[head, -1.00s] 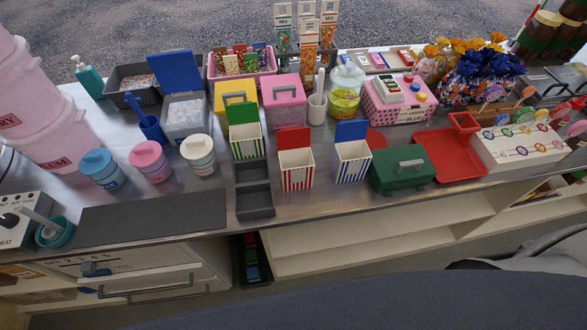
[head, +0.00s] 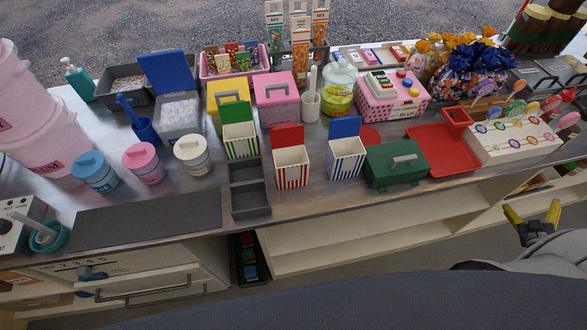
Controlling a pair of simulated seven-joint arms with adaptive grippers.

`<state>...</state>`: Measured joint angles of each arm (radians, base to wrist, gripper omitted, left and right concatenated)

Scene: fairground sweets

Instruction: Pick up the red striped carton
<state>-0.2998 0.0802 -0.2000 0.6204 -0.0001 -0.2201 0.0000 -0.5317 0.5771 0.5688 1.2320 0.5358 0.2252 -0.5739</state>
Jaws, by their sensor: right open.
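The red striped carton (head: 292,176) stands upright on the metal counter, with its red lid flap raised at the back. It is between the dark grey two-part tray (head: 250,213) on its left and a blue striped carton (head: 345,168) on its right. A green striped carton (head: 240,141) stands behind and to the left. My right gripper (head: 532,212) has yellow fingertips spread apart; it is open and empty. It is at the right, in front of the counter and well away from the carton. My left gripper is out of view.
A green box with a grey handle (head: 394,176) and a red tray (head: 438,159) lie between the cartons and my right gripper's side. A dark mat (head: 148,218) lies at the front left. Shelves (head: 370,227) open below the counter's front edge.

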